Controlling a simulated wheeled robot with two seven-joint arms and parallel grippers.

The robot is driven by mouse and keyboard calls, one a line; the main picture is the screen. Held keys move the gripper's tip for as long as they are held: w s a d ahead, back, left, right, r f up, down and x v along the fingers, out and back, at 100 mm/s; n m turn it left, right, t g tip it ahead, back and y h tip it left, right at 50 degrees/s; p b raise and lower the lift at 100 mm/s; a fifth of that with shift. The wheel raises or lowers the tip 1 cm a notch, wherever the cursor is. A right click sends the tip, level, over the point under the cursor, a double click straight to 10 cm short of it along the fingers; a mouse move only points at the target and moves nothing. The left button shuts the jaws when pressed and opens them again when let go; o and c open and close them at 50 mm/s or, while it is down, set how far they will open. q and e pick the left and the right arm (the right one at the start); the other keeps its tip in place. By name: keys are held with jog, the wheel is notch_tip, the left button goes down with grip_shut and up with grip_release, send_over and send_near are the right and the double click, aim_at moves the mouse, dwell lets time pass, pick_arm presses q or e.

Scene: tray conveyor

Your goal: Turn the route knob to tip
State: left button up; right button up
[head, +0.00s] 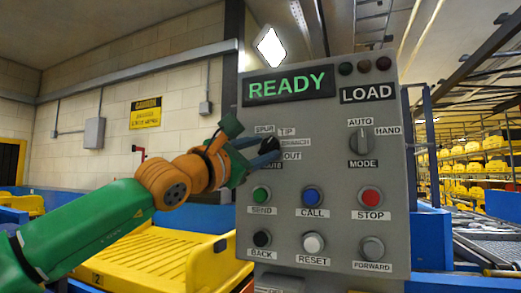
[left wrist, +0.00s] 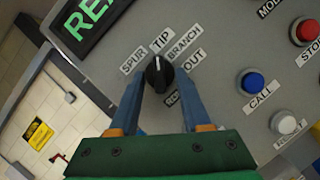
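The route knob (left wrist: 158,76) is a black round knob on the grey control panel (head: 325,190). It shows in the head view (head: 268,150) partly behind my gripper. Labels SPUR, TIP, BRANCH and OUT fan around it; a lower label is partly covered. In the left wrist view its white pointer line aims up toward the TIP label (left wrist: 161,42). My left gripper (left wrist: 158,80) has one blue finger on each side of the knob, close against it. It also shows in the head view (head: 264,150). My right gripper is not in view.
A mode knob (head: 361,141) points to AUTO. Below are buttons: green SEND (head: 261,195), blue CALL (head: 309,196), red STOP (head: 370,197), BACK, RESET and FORWARD. The display (head: 289,86) reads READY. A yellow tray (head: 155,262) lies left of the panel.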

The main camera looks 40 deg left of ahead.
pick_arm(q)
jog(key=b+v, duration=0.3)
jog(key=v, duration=0.4)
jog(key=shift+b, duration=0.4)
